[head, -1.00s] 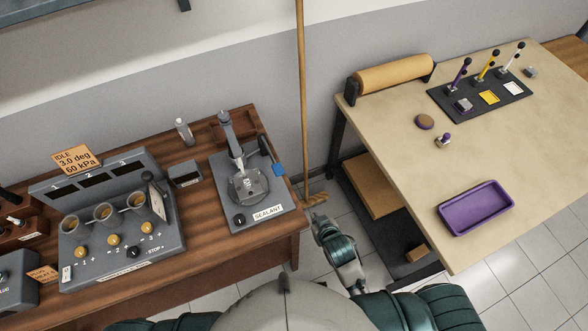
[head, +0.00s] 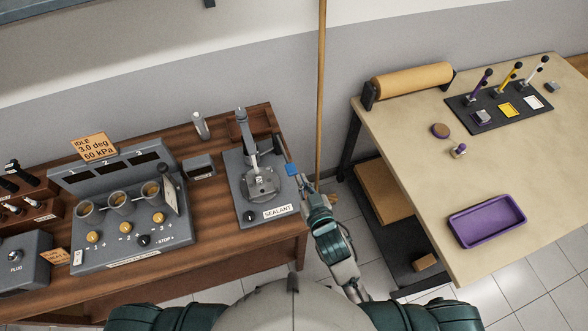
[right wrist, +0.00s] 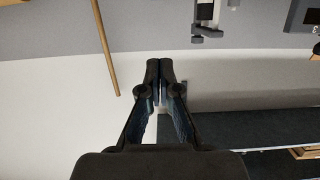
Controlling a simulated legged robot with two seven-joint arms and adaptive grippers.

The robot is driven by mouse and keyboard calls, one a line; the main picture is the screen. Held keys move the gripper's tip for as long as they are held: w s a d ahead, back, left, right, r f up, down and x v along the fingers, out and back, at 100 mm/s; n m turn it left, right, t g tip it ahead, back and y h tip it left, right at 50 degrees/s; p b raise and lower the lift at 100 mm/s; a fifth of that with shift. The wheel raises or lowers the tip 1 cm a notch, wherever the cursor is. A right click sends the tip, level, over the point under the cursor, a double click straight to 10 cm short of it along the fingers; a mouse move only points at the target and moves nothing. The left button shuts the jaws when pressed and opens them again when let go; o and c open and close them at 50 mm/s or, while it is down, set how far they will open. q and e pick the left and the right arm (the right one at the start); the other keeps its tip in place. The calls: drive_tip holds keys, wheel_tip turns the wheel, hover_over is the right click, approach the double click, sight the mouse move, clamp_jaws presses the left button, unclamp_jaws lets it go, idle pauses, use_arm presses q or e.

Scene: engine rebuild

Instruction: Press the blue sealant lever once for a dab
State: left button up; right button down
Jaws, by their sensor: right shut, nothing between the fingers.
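The grey sealant dispenser (head: 246,208) stands at the right end of the brown wooden bench, with a SEALANT label on its front. Its blue lever tab (head: 292,169) sticks out on its right side. A round metal piece (head: 261,184) sits on the dispenser's base under its upright column. My right gripper (head: 306,184) is just below and right of the blue tab in the head view, close to it; I cannot tell whether they touch. In the right wrist view the fingers (right wrist: 159,70) are shut together with nothing between them. My left gripper is out of view.
A grey panel with three cups (head: 130,222) stands left of the dispenser, with a small metal cylinder (head: 201,126) behind. A broom handle (head: 321,90) leans at the wall behind my right gripper. A beige table (head: 420,170) with a purple tray (head: 487,222) stands right.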

hover_over(293, 173)
drive_tip(key=f, duration=0.2)
wheel_tip(293, 173, down, 3)
drive_tip(key=shift+f+p, duration=0.1)
drive_tip(key=shift+p, duration=0.35)
drive_tip(key=shift+d+f, duration=0.1)
drive_tip(key=shift+f, duration=0.35)
